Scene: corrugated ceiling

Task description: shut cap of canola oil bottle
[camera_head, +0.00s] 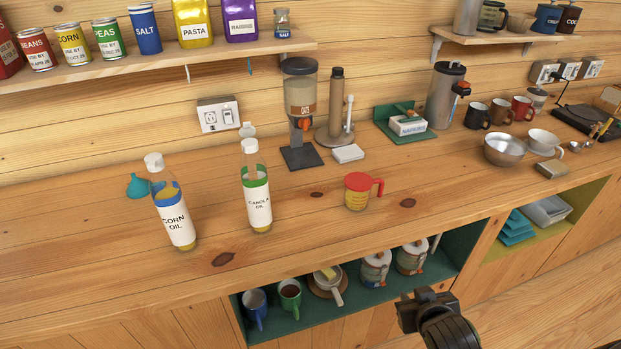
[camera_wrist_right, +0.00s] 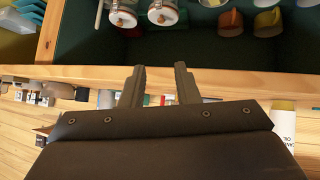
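The canola oil bottle (camera_head: 258,203) stands upright on the wooden counter, clear with a green band and white label. Its white cap (camera_head: 250,146) is on top, and a smaller pale piece (camera_head: 248,130) shows just above and behind it. This piece looks like a raised lid, but I cannot tell for sure. My right gripper (camera_head: 427,296) is low in front of the counter, right of the bottle and well apart from it. In the right wrist view its two fingers (camera_wrist_right: 158,82) are spread with nothing between them. My left gripper is not in view.
A corn oil bottle (camera_head: 174,217) stands left of the canola oil. A measuring cup (camera_head: 358,195) with a red top stands to its right, and a dispenser (camera_head: 300,110) behind. An open shelf (camera_head: 454,262) with mugs and jars lies below the counter. The counter front is clear.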

